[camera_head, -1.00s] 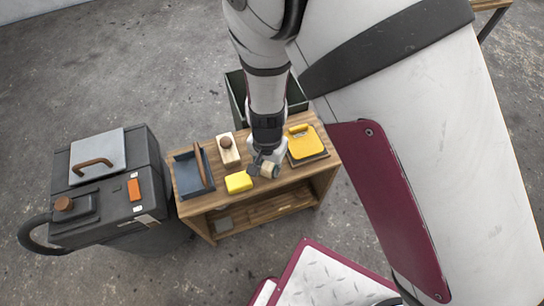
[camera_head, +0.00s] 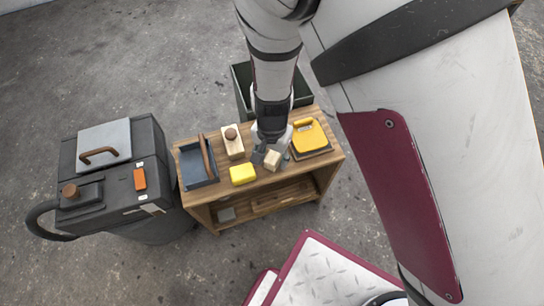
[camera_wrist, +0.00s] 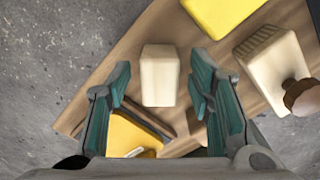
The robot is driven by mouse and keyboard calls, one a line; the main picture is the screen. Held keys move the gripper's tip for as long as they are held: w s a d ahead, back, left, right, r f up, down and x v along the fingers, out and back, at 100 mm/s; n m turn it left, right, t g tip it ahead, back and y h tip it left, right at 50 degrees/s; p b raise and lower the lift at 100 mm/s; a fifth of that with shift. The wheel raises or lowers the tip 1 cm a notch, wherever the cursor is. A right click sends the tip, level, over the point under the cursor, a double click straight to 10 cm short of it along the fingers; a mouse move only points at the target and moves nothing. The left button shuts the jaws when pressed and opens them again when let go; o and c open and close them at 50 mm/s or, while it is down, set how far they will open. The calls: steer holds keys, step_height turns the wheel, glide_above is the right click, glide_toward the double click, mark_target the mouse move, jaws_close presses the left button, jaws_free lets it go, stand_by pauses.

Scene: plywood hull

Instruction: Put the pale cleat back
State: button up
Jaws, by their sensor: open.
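The pale cleat, a small cream block (camera_head: 272,160), shows near the front edge of the wooden bench top (camera_head: 216,192), between the yellow block and the yellow-topped item. In the wrist view the cleat (camera_wrist: 160,78) sits centred between my two spread fingers, with a gap on each side. My gripper (camera_wrist: 160,82) is open and points down over the bench; in the head view it (camera_head: 265,156) is just behind the cleat and partly hidden by my wrist. Whether the cleat's underside rests fully on the bench is hidden.
On the bench are a yellow block (camera_head: 243,174), a pale block with a brown knob (camera_head: 232,142), a dark tray (camera_head: 188,176) and a yellow-topped item (camera_head: 308,135). A dark machine (camera_head: 110,195) stands left; a dark green bin (camera_head: 240,82) stands behind.

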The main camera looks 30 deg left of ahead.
mark_target(272, 157)
step_height(272, 157, up, 10)
steer(key=p, duration=0.3)
steer(key=shift+r, duration=0.15)
steer(key=shift+r, duration=0.1)
steer(key=w+d+r+y, duration=0.2)
steer(key=d+r, duration=1.8)
steer(key=r, duration=0.2)
steer(key=s+d+r+h, duration=0.1)
steer(key=s+d+r, duration=0.2)
steer(key=s+d, duration=0.5)
steer(key=s+d+r+m+h, duration=0.1)
steer(key=s+d+r, duration=0.2)
steer(key=s+d, duration=0.5)
steer(key=shift+d, duration=0.85)
steer(key=shift+r, duration=0.1)
